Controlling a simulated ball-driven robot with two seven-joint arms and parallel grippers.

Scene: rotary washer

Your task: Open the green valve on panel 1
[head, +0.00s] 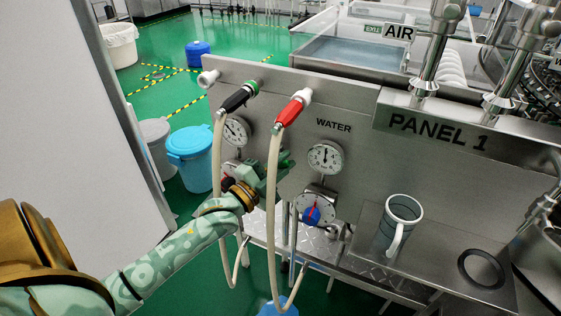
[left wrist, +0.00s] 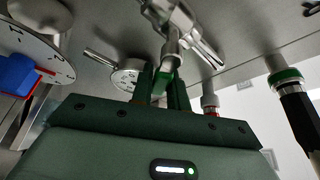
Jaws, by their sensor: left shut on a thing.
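The panel 1 board (head: 365,185) stands in front of me, with its label at the upper right. My left gripper (head: 275,168) reaches to its front between the two hoses, left of the water gauge. In the left wrist view the fingers (left wrist: 163,92) are shut on a small green piece, the green valve's handle (left wrist: 163,80), below a metal fitting (left wrist: 172,45). In the head view my gripper and the hose hide this valve. How far it is turned I cannot tell. My right gripper is not in view.
A red-nozzled hose (head: 290,111) and a black-nozzled hose (head: 238,97) hang close around my left gripper. Gauges (head: 326,158) and a blue valve (head: 311,215) are on the panel. A mug (head: 404,209) stands on the ledge at right. A light wall (head: 60,120) fills the left.

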